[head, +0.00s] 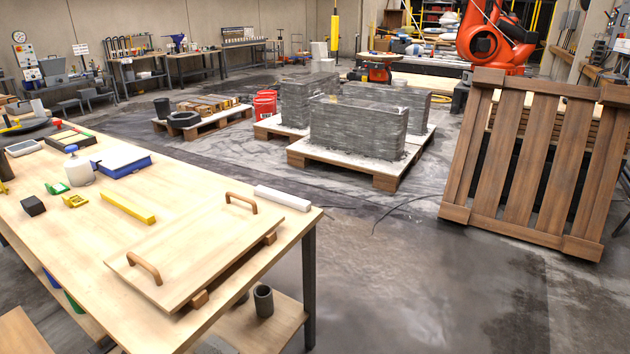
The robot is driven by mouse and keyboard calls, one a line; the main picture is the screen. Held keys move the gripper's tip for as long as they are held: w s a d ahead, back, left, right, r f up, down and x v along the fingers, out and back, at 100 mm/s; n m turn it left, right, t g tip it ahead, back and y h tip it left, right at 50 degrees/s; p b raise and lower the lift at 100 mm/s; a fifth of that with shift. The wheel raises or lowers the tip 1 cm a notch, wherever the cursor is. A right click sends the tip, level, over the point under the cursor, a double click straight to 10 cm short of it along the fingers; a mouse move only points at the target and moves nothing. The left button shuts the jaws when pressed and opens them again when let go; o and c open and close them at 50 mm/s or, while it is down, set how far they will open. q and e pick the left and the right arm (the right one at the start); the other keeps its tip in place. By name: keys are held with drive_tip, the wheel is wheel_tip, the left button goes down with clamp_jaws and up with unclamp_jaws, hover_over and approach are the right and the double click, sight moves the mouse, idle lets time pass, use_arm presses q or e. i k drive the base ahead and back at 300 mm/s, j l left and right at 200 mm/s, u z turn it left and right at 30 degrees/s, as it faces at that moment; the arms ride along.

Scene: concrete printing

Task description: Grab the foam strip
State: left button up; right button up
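A white strip (283,197) with a squared, block-like shape lies on the wooden table at its far right edge, behind the handled board. It looks like foam. A yellow bar (128,207) lies flat near the middle of the table; I cannot tell its material. Nothing covers either one. Neither of my grippers shows in the head view.
The table (60,262) carries a board with two handles (190,255) on blocks, a spray bottle (78,167), a blue-edged box (122,161) and small blocks. A slatted pallet (520,165) leans at the right. The floor (385,270) between is clear.

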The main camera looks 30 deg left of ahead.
sight(287, 200)
drive_tip(key=i+u, duration=0.2)
drive_tip(key=i, duration=0.6)
drive_tip(key=i+l+u, duration=0.2)
drive_tip(key=i, duration=0.6)
